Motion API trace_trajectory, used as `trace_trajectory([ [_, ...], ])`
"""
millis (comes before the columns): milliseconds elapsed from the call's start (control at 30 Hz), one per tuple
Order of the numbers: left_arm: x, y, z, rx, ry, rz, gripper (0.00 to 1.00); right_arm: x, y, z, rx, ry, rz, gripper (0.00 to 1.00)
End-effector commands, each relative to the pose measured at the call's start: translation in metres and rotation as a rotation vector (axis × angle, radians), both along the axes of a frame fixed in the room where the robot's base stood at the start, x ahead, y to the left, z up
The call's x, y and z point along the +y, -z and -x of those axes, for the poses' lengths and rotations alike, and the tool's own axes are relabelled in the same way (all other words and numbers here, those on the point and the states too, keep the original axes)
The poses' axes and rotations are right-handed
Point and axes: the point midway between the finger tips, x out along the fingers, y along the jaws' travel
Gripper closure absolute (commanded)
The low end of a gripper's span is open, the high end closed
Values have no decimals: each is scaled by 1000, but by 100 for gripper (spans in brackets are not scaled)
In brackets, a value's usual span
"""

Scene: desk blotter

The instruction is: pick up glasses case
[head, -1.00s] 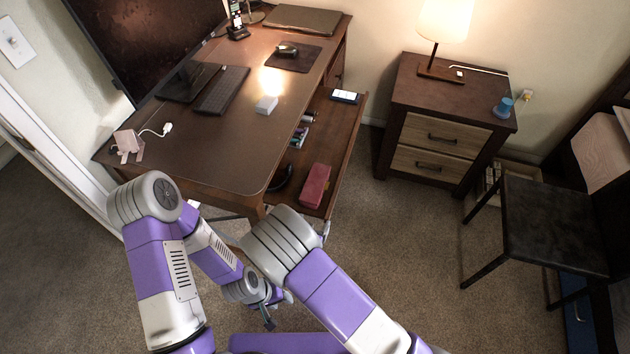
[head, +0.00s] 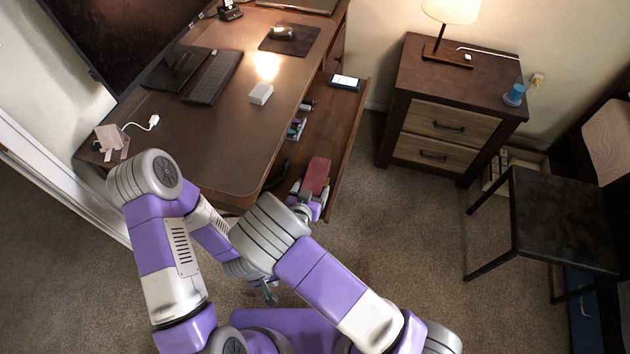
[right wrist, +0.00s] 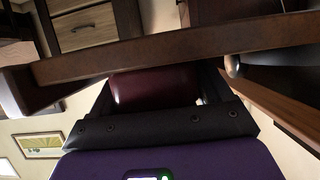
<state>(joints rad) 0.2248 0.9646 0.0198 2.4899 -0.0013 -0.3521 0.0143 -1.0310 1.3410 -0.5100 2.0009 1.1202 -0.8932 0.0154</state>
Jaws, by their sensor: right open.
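The glasses case (head: 317,174) is a dark red, elongated box lying at the near end of the open desk drawer in the head view. My right gripper (head: 313,192) is at its near end, its hand partly covering that end. The gripper is open; whether a finger touches the case cannot be told. My left gripper (head: 268,292) hangs low beside the desk, mostly behind my arms, and its jaws are too small to read.
The open drawer (head: 340,135) also holds a phone (head: 345,82) and small items.

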Motion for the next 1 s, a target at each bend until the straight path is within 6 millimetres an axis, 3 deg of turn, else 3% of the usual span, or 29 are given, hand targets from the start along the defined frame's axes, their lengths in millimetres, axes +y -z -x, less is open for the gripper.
trace_trajectory([
  [200,0,0,0,1,0,0,57,-1,0,-1,1,0,1,21],
  [467,0,0,0,1,0,0,57,0,0,-1,1,0,0,61],
  [767,0,-3,0,1,0,0,57,0,-6,-1,-1,0,-2,62],
  [1000,0,-22,0,1,0,0,57,0,-53,-1,-2,-1,-3,62],
])
